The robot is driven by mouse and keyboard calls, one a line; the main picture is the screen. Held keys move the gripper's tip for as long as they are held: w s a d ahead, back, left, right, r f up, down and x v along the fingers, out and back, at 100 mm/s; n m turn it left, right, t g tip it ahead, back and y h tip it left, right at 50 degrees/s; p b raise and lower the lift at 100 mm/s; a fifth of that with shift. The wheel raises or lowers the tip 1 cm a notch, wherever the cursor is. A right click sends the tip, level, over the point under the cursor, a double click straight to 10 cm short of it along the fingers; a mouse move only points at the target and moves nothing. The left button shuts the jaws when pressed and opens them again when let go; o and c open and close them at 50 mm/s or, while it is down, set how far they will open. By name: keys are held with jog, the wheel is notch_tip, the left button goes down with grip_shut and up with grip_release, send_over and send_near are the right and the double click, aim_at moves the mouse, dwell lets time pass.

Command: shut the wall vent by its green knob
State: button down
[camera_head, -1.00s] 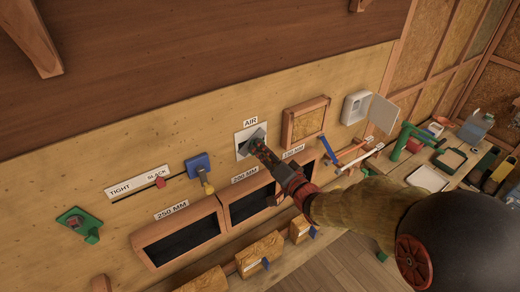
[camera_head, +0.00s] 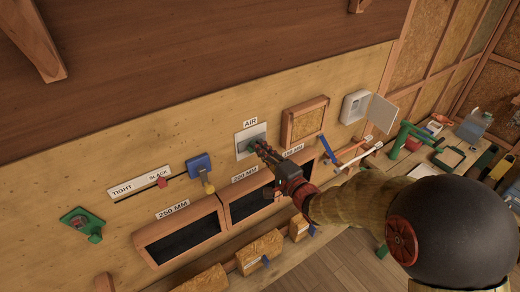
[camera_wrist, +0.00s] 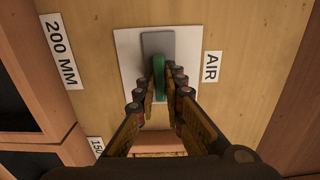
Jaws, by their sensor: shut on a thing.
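The wall vent is a pale square plate (camera_wrist: 128,58) with a grey flap or slide (camera_wrist: 158,43) on it, beside the AIR label (camera_wrist: 211,66). In the head view the vent plate (camera_head: 241,137) sits on the wooden wall under the AIR label. The green knob (camera_wrist: 159,76) stands up from the vent between my fingers. My gripper (camera_wrist: 160,82) is shut on the green knob, one finger on each side of it. In the head view my gripper (camera_head: 259,147) reaches the vent from the lower right and partly covers it.
A wooden-framed panel (camera_head: 305,121) is right of the vent, and a white box with an open door (camera_head: 357,105) lies beyond it. Framed dark openings (camera_head: 187,240) run below. Tools crowd the bench at right.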

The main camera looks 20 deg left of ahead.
jog(key=shift+f, duration=0.1)
dwell(0.3)
jog(key=c, duration=1.9)
grip_release()
jog(key=v, duration=1.2)
